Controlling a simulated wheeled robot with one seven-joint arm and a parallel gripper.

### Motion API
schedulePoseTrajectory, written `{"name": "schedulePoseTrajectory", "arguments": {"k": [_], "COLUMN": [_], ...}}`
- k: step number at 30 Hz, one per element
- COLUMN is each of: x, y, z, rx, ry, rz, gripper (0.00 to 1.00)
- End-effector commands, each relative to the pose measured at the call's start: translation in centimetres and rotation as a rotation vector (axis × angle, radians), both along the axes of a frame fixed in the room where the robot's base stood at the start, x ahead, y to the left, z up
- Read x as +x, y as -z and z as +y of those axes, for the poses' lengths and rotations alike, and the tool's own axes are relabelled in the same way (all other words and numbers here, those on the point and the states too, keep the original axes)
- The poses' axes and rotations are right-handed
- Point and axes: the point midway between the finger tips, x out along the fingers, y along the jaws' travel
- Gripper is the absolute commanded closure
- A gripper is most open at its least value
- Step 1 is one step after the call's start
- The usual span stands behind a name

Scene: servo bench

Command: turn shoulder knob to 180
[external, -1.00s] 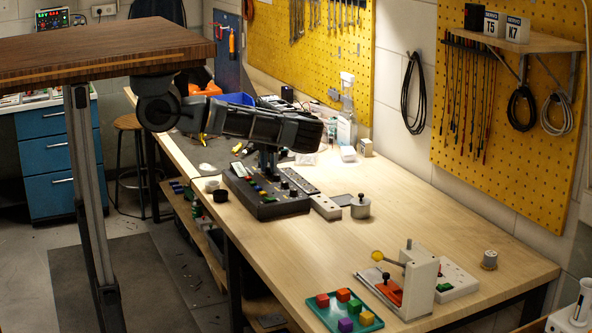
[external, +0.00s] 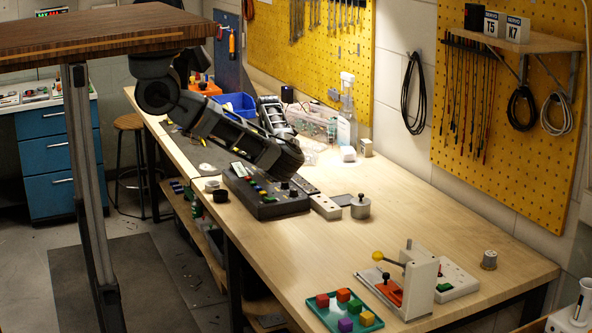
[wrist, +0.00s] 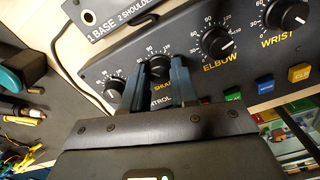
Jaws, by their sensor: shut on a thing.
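The dark control panel (external: 268,209) sits on the bench under my arm. In the wrist view its row of black knobs runs up to the right. The shoulder knob (wrist: 159,66) is between the two fingers of my gripper (wrist: 159,76), which is shut on it. Its pointer and most of its scale are hidden by the fingers, so I cannot read its setting. In the external view my wrist hides the gripper and the knob.
Beside the shoulder knob are a left knob (wrist: 115,90), the elbow knob (wrist: 217,42) and the wrist knob (wrist: 288,14). Coloured buttons, including a yellow one (wrist: 299,73), line the panel's near side. A grey labelled box (wrist: 105,18) lies behind. The bench's middle right is clear.

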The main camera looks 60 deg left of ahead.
Motion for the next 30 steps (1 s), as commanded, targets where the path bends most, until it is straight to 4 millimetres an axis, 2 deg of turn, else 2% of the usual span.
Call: {"name": "schedulePoseTrajectory", "arguments": {"k": [30], "x": [0.07], "y": [-0.07], "z": [-0.04], "rx": [0.000], "ry": [0.967], "rz": [-0.001], "gripper": [1.00]}}
